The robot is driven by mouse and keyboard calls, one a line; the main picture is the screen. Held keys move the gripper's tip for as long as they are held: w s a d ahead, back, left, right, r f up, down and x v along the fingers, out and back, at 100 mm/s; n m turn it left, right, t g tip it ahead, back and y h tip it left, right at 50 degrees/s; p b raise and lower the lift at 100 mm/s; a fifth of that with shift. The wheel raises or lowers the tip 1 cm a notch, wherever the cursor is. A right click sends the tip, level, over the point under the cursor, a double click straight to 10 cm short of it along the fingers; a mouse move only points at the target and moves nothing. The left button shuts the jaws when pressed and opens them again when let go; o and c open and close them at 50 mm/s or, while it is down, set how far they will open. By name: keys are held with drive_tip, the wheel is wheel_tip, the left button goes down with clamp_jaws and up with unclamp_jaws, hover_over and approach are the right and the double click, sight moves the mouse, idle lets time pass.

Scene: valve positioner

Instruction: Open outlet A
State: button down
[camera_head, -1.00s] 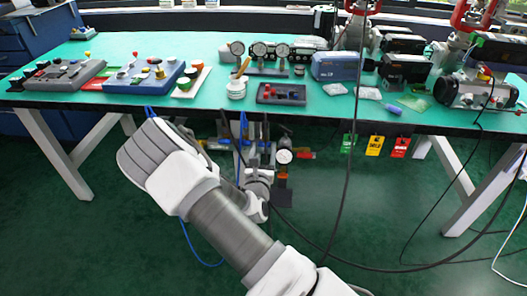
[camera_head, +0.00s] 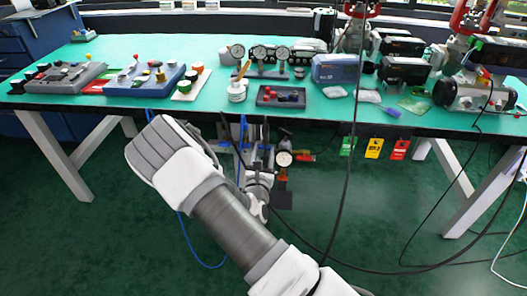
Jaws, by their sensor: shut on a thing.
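Under the front edge of the green table hangs a valve assembly (camera_head: 284,159) with a round white-faced gauge, red and orange parts and blue hoses. My arm rises from the bottom of the view, and its white wrist reaches in front of this assembly. My gripper (camera_head: 250,163) is small and partly hidden at the assembly. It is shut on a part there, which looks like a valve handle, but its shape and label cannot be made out. Which outlet is A cannot be read.
The green table (camera_head: 330,112) carries control boxes (camera_head: 145,80), gauges (camera_head: 258,50), a blue device (camera_head: 336,68) and a dark tray (camera_head: 281,97). Green, yellow and red tags (camera_head: 374,147) hang from its edge. Cables hang at the right. The floor below is mostly clear.

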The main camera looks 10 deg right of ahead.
drive_tip(key=m+p, duration=0.1)
drive_tip(key=m, duration=0.3)
drive_tip(key=shift+p, duration=0.4)
drive_tip(key=m, duration=0.4)
drive_tip(key=shift+f+m, duration=0.1)
drive_tip(key=shift+m, duration=0.3)
drive_tip(key=m+b, duration=0.1)
drive_tip(key=m, duration=0.2)
drive_tip(key=shift+m, duration=0.3)
drive_tip(key=m+b, duration=0.1)
drive_tip(key=m, duration=0.3)
drive_tip(key=shift+b, duration=0.4)
drive_tip(key=shift+a+m, duration=0.1)
drive_tip(key=shift+m, duration=0.2)
drive_tip(key=c, duration=0.6)
unclamp_jaws()
drive_tip(key=p+v, duration=0.2)
drive_tip(key=v, duration=1.5)
drive_tip(key=shift+s, duration=0.25)
